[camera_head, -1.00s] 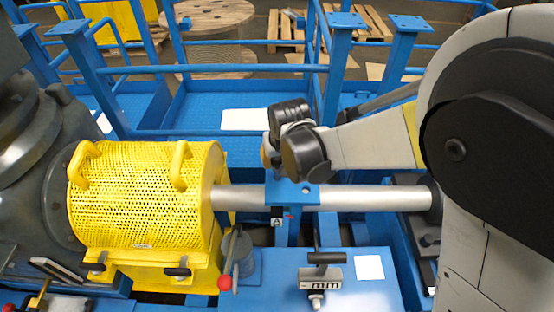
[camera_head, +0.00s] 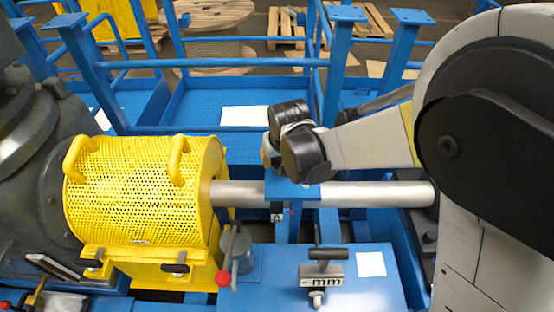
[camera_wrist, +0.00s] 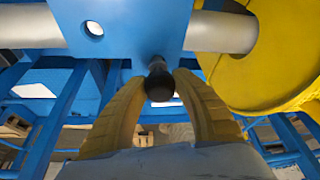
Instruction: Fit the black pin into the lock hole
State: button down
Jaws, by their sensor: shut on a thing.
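My gripper (camera_wrist: 160,76) shows in the wrist view with its two yellow fingers closed around the black pin (camera_wrist: 159,87). The pin's rounded black end faces the camera, and its tip reaches the lower edge of the blue plate (camera_wrist: 130,25). Whether it is in a hole there is hidden. A round open hole (camera_wrist: 93,28) shows in the plate, to the left of the pin. In the head view the same blue plate (camera_head: 293,196) sits on the silver shaft, just below my wrist; there the fingers and pin are hidden.
The silver shaft (camera_head: 375,194) runs right from the yellow perforated guard (camera_head: 140,195). Blue railings (camera_head: 210,63) stand behind my arm. A lever with a red knob (camera_head: 223,279) and a black-handled part (camera_head: 320,270) stand in front.

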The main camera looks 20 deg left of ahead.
jog(key=shift+f+b, duration=0.5)
jog(key=shift+f, duration=0.15)
jog(key=c, duration=1)
grip_release()
jog(key=shift+o, duration=0.2)
jog(key=v, duration=1.2)
